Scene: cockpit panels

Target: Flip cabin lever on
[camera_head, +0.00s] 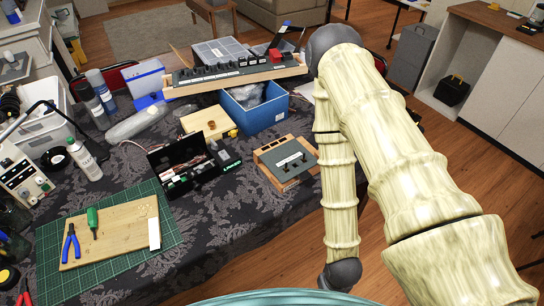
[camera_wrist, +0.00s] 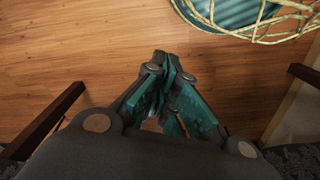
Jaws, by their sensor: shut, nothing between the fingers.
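A small wood-framed panel (camera_head: 287,160) with a grey face and a few dark levers lies on the table, left of my arm. A long wood-framed panel (camera_head: 237,73) with a row of dark switches sits further back. I cannot read the labels, so I cannot tell which lever is the cabin one. My gripper (camera_wrist: 168,62) shows in the wrist view, its teal-padded fingers shut together and empty. It points at bare wooden floor, away from both panels. In the head view the gripper is not visible.
A blue box (camera_head: 254,107) stands behind the small panel, and an open black case (camera_head: 190,165) is left of it. A green cutting mat (camera_head: 105,240) with a board and tools lies at the front left. Bare patterned cloth (camera_head: 240,215) lies in front of the small panel.

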